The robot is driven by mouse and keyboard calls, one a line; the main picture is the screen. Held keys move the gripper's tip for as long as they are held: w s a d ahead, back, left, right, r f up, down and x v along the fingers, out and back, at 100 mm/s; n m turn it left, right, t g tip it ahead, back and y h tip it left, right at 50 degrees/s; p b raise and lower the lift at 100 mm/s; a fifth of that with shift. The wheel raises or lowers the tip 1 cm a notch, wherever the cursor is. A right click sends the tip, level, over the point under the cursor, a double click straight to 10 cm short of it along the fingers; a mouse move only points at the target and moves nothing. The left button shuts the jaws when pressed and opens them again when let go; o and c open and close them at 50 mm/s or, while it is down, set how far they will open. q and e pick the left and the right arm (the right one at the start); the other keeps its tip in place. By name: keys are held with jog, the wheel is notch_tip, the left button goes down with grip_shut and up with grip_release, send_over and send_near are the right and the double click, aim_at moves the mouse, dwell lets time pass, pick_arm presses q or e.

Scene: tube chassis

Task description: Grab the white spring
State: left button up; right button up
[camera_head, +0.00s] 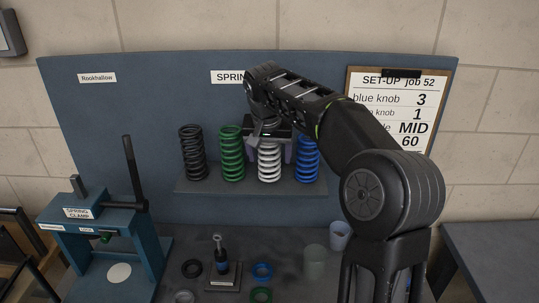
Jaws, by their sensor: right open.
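The white spring (269,164) stands upright on the grey shelf (215,187) of the blue back panel. It is between the green spring (232,155) and the blue spring (307,160). My right arm reaches in from the right, and my right gripper (268,144) is at the upper part of the white spring. The gripper is open, with its jaws around or just in front of the spring's top. The wrist hides the spring's top, so I cannot tell whether the fingers touch it. My left gripper is not in view.
A black spring (193,153) stands at the shelf's left end. A blue spring clamp (104,236) with an upright lever stands at the left. A damper on a small base (222,268), several rings and two cups (314,262) are on the bench below. A set-up board (398,110) hangs at right.

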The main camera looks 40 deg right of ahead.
dwell(0.6)
grip_shut()
dwell(0.7)
